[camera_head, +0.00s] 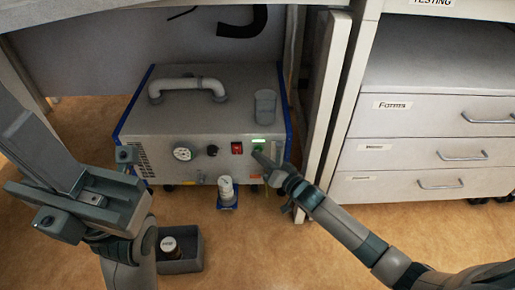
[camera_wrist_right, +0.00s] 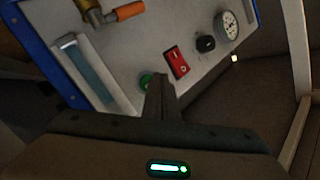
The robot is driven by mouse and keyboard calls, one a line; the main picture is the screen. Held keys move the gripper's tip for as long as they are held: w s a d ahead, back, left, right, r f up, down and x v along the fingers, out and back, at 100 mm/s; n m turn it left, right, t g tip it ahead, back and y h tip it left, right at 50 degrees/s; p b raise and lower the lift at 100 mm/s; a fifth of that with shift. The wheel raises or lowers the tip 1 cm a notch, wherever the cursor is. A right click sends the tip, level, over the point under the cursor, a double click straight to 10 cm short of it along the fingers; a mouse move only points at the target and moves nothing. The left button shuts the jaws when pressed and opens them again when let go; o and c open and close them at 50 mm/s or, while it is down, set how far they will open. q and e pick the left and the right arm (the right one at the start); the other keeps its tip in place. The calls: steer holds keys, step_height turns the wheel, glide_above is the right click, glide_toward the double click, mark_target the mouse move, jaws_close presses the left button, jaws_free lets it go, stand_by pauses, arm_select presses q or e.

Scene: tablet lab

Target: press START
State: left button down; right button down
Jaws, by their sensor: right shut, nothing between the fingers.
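The grey machine (camera_head: 218,112) with blue edges stands on the floor under the bench. Its front panel has a round green button, partly hidden behind my fingers in the right wrist view (camera_wrist_right: 146,80). I cannot read a START label. My right gripper (camera_head: 262,156) is shut and empty, its fingertips at the panel beside the green button; it also shows in the right wrist view (camera_wrist_right: 160,82). I cannot tell whether the tips touch the button. My left gripper (camera_head: 85,200) is at the left, away from the panel; its jaw state is unclear.
A white-capped bottle (camera_head: 226,187) stands in front. A grey bin (camera_head: 190,262) is on the floor. Drawers (camera_head: 425,150) stand at right.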

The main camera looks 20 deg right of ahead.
steer(key=shift+s+d+f, duration=0.25)
steer(key=shift+s+d, duration=0.3)
steer(key=shift+d, duration=0.05)
steer(key=s+p, duration=0.1)
steer(key=s+a+p, duration=0.1)
steer(key=s, duration=0.1)
steer(key=s+a+p, duration=0.1)
steer(key=shift+s+r+p, duration=0.15)
steer(key=shift+s+p, duration=0.15)
steer(key=shift+s, duration=0.05)
steer(key=shift+a, duration=0.1)
stand_by(0.6)
